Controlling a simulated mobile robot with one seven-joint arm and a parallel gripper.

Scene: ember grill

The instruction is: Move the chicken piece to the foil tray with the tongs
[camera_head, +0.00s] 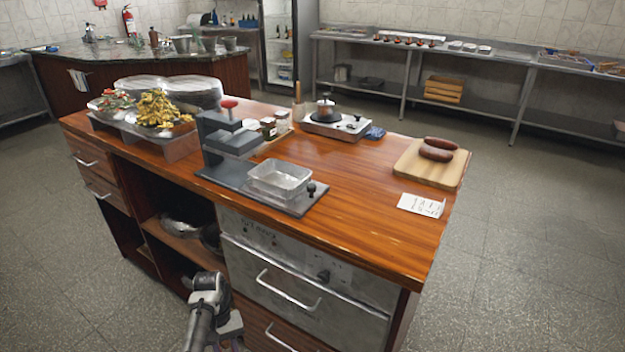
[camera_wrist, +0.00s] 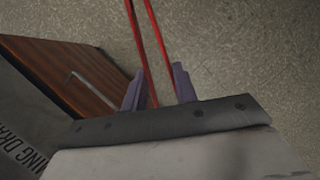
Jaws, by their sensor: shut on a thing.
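My gripper (camera_wrist: 159,75) is low in front of the counter, its two grey-purple fingers shut on the red tongs (camera_wrist: 137,30). The tongs' two long arms extend past the fingers over the floor in the wrist view; their far ends are out of frame. In the head view my arm hides most of the gripper, and I cannot make out the tongs there. The foil tray (camera_head: 280,178), silver and rectangular, sits on a dark base on the counter and looks empty. I cannot make out a chicken piece in either view.
The wooden counter (camera_head: 345,215) has a steel drawer front (camera_head: 300,270) with a bar handle. A press-like stand (camera_head: 228,140) is beside the tray. A cutting board (camera_head: 410,165) with brown sausages (camera_head: 437,150) is at right, a hot plate (camera_head: 335,125) behind. Open floor lies right.

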